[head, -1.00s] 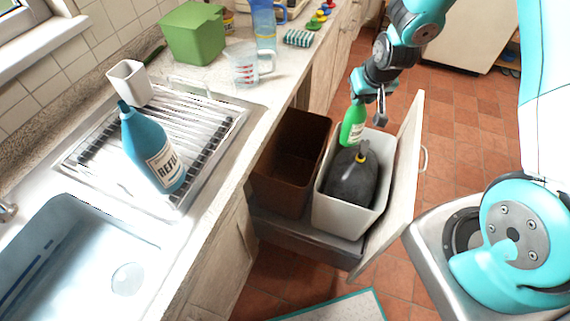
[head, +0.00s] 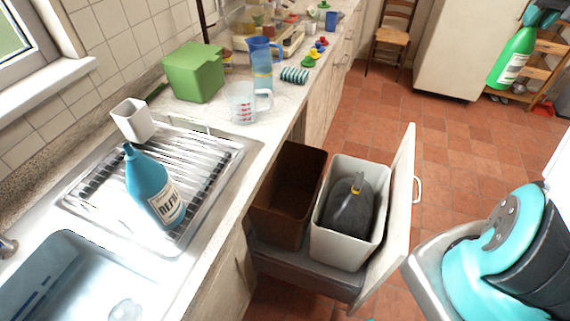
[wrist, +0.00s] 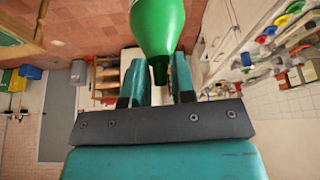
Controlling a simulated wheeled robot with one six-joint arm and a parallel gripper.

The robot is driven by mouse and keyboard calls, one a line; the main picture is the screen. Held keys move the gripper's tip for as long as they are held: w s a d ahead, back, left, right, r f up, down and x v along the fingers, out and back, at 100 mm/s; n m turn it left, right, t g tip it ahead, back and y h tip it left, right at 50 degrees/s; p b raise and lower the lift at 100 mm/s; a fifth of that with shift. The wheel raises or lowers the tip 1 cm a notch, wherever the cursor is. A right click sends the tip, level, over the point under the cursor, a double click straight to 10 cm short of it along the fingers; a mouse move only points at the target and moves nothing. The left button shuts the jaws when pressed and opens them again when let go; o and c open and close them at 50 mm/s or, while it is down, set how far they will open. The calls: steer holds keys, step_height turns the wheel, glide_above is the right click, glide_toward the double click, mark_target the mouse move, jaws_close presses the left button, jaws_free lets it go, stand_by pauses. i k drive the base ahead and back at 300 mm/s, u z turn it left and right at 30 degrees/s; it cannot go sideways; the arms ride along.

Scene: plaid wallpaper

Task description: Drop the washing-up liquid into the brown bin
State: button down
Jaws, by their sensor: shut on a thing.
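A green bottle with a white label, the washing-up liquid (head: 513,58), hangs in my gripper (head: 541,14) at the upper right of the head view, high above the floor. In the wrist view my gripper (wrist: 158,82) is shut on the neck of the green bottle (wrist: 157,22). The brown bin (head: 276,212) stands in the pulled-out drawer left of centre, well to the left of the bottle. Its visible inside looks empty, though its floor is dark.
A white bin (head: 343,250) holding a dark bag (head: 346,206) stands right of the brown bin. The open drawer front (head: 398,205) stands upright beside it.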

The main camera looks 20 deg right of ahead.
mark_target(291, 214)
steer(key=u, duration=3.05)
steer(key=k, duration=1.05)
steer(key=z, duration=1.35)
steer(key=i, duration=0.2)
steer(key=z, duration=0.1)
